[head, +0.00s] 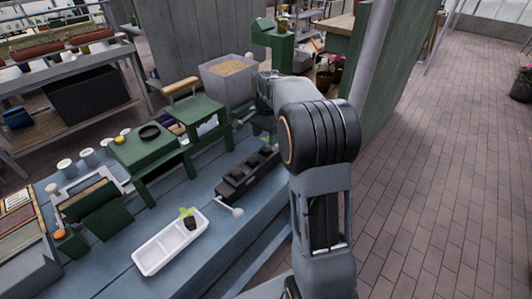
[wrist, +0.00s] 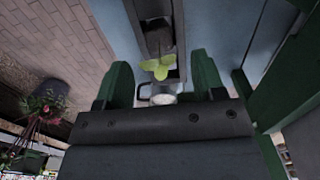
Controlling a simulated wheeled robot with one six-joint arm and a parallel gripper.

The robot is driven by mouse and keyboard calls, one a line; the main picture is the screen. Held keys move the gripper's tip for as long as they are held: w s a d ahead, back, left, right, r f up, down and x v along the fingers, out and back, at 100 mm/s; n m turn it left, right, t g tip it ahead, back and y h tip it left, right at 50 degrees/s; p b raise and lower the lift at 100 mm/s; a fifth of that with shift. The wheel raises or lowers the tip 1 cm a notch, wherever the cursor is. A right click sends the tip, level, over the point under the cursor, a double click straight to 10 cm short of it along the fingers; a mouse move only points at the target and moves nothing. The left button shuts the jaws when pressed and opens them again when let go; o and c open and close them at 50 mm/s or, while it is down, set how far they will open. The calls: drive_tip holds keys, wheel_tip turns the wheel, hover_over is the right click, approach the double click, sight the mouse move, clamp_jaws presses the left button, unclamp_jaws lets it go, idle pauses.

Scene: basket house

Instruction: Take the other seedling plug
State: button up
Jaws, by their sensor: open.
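One seedling plug (head: 190,222), a dark soil block with light green leaves, sits in the right part of the white divided tray (head: 160,250). The other seedling (wrist: 157,67) shows light green leaves in the wrist view, at the near end of the dark plug tray (wrist: 153,12). In the head view this plug tray (head: 240,182) lies on the blue bench, with some green (head: 268,139) at its far end, partly behind my arm. My gripper (wrist: 161,62) is open, its two green fingers on either side of the leaves. Contact with the plug cannot be seen.
Green stands (head: 150,150) and small cups (head: 88,157) stand left of the plug tray on the blue bench (head: 120,280). A grey bin (head: 228,78) of grainy material is behind. A green partition (head: 385,75) rises beyond my arm.

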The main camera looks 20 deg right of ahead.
sight(266, 148)
drive_tip(key=shift+f, duration=2.6)
drive_tip(key=shift+c, duration=0.2)
drive_tip(key=c, duration=1)
drive_tip(key=shift+o, duration=0.2)
drive_tip(key=shift+r, duration=0.15)
